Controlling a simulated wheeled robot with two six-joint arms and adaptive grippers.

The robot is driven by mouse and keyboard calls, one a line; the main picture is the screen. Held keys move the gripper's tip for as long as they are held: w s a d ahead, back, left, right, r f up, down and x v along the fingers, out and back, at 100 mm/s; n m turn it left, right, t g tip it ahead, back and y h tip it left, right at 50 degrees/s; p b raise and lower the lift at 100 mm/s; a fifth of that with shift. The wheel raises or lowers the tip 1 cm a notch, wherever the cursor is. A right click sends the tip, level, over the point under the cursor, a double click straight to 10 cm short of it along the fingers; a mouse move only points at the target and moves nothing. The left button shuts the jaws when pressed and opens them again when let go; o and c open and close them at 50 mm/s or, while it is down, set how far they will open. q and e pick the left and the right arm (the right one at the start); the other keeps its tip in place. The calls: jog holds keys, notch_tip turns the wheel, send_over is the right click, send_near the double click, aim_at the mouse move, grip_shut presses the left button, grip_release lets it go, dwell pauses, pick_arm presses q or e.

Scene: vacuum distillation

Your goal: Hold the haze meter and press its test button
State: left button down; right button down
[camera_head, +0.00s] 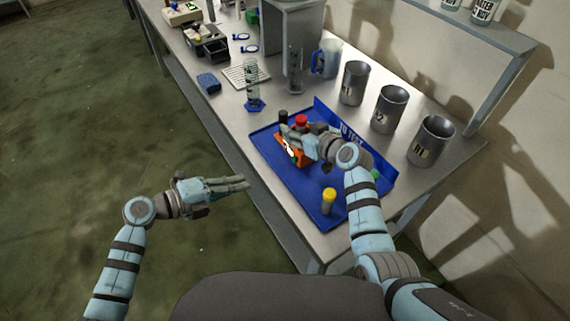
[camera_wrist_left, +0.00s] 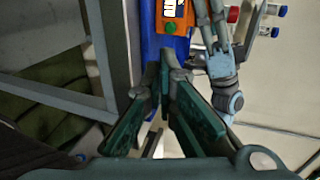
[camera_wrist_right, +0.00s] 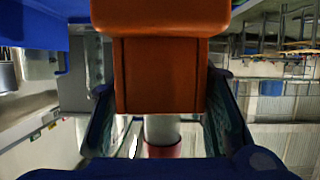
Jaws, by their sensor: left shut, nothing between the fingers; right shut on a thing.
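The orange haze meter (camera_head: 279,155) is over the blue tray, with its pale display facing left. In the left wrist view the haze meter (camera_wrist_left: 174,28) shows a white display (camera_wrist_left: 169,8) and a green test button (camera_wrist_left: 170,28). My right gripper (camera_head: 290,134) is shut on the meter; its orange body (camera_wrist_right: 160,75) sits between the fingers in the right wrist view. I cannot tell whether the meter touches the tray. My left gripper (camera_head: 246,183) is shut and empty, left of the tray near the table's edge, apart from the meter and pointing towards the tray.
The blue tray (camera_head: 283,188) holds a yellow-capped vial (camera_head: 329,201) in front, with red (camera_head: 301,121) and black (camera_head: 283,116) caps behind the meter. Several steel beakers (camera_head: 391,108) stand to the right. A glass cylinder (camera_head: 252,82) stands behind. Left of the table is open floor.

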pick_arm(q)
jog(key=shift+f, duration=0.1)
pick_arm(e)
jog(key=shift+f, duration=0.1)
pick_arm(q)
send_near(294, 160)
jog(key=d+f, duration=0.1)
jog(key=w+d+f, duration=0.1)
jog(key=d, duration=0.1)
jog(key=w+d+f, duration=0.1)
jog(key=shift+w+d+f, duration=0.15)
jog(key=shift+w+f, duration=0.1)
jog(key=shift+w+d, duration=0.35)
jog(key=shift+d, duration=0.15)
